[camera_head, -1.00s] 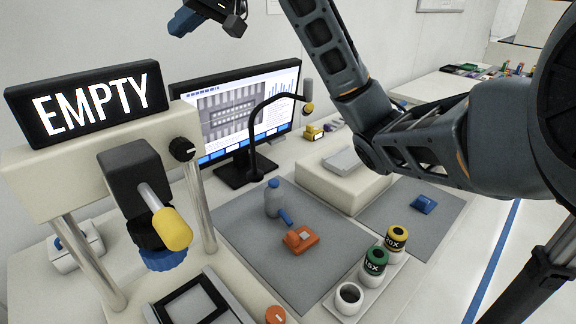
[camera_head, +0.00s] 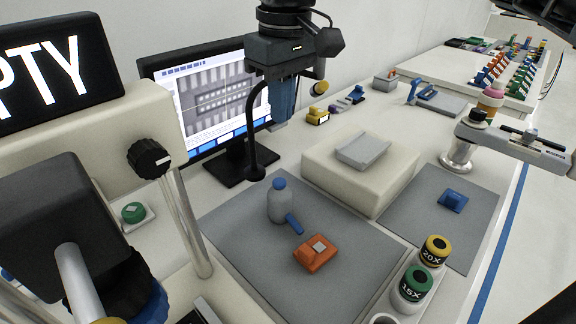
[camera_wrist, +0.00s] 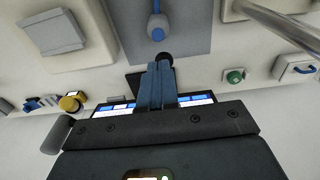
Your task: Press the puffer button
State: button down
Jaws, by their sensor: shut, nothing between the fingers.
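A round green button (camera_head: 133,212) on a small white base stands on the bench behind the metal post, at the left. The green button also shows right of the fingers in the wrist view (camera_wrist: 234,76). A grey squeeze bottle (camera_head: 281,201) with a blue nozzle stands on the grey mat; in the wrist view the bottle (camera_wrist: 157,25) is beyond the fingertips. No label shows which part is the puffer button. My gripper (camera_head: 279,124) is shut and empty, pointing down in front of the monitor, apart from both. Its blue fingers also show in the wrist view (camera_wrist: 157,70).
A monitor (camera_head: 200,95) and its black curved lamp (camera_head: 252,130) stand close by my gripper. An orange block (camera_head: 316,253) lies on the mat. A cream box (camera_head: 362,165) stands at the right.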

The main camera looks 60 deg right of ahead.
aim_at(281, 184)
jog(key=shift+s+d+f, duration=0.1)
dwell(0.3)
jog(key=f, duration=1.4)
jog(key=shift+w+d, duration=0.2)
jog(key=shift+w, duration=0.2)
jog(key=shift+f, duration=0.1)
